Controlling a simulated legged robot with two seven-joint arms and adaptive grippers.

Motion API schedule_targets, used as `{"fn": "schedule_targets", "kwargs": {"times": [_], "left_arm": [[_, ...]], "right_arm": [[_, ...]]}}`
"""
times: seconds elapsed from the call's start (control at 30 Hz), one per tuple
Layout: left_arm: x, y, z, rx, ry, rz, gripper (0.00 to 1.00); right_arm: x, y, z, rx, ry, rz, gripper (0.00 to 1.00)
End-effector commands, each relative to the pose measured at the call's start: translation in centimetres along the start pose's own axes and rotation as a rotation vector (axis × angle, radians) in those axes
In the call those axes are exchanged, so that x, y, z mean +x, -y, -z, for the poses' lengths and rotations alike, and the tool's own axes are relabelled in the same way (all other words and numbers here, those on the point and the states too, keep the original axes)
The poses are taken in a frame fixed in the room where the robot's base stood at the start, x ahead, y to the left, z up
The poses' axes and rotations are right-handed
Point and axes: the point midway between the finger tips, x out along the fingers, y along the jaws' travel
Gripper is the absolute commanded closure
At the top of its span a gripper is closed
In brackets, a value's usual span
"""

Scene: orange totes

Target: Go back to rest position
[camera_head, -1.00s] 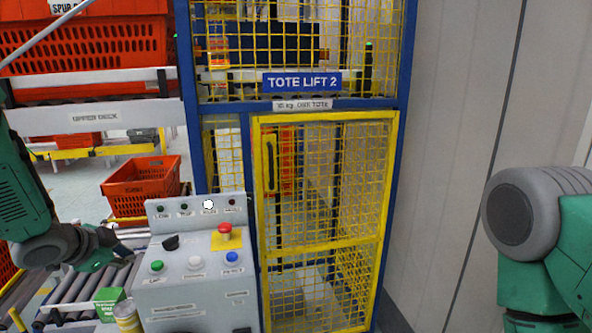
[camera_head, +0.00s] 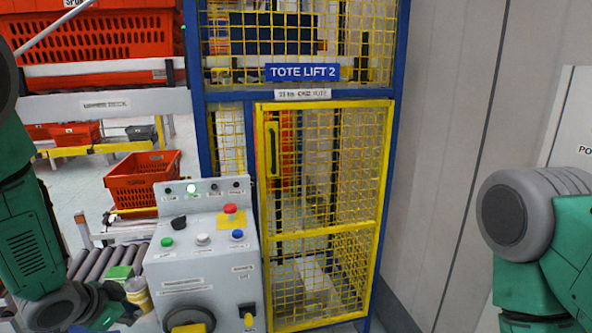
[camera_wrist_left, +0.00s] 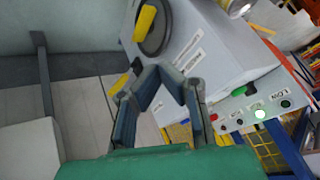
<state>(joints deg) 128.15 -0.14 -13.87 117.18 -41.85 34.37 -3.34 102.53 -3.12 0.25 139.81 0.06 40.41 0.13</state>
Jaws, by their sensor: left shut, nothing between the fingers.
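My left gripper (camera_head: 128,312) is low at the left of the head view, beside the grey control console (camera_head: 200,265). In the left wrist view its fingers (camera_wrist_left: 160,72) meet at the tips, shut and empty, with the console (camera_wrist_left: 215,45) beyond them. The gripper appears apart from the console. My right arm shows at the right edge of the head view, but its gripper is out of view.
Rollers (camera_head: 100,262) and an orange tote (camera_head: 142,180) are at the left. A plain wall is at the right.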

Motion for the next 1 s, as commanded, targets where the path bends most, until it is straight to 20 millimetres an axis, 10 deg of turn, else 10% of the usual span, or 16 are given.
{"fn": "schedule_targets", "kwargs": {"times": [0.3, 0.6, 1.0], "left_arm": [[5.5, -14.6, -12.9, -0.318, 0.212, -0.098, 1.00], [4.1, -28.6, -26.1, -0.601, 0.526, -0.107, 1.00], [2.2, -31.9, -29.2, -0.668, 0.631, -0.088, 1.00]], "right_arm": [[5.3, 0.1, -0.3, 0.000, 0.001, 0.000, 0.06], [10.0, 0.1, -0.6, 0.000, 0.001, 0.000, 0.06], [10.7, 0.1, -0.6, 0.000, 0.001, 0.000, 0.06]]}}
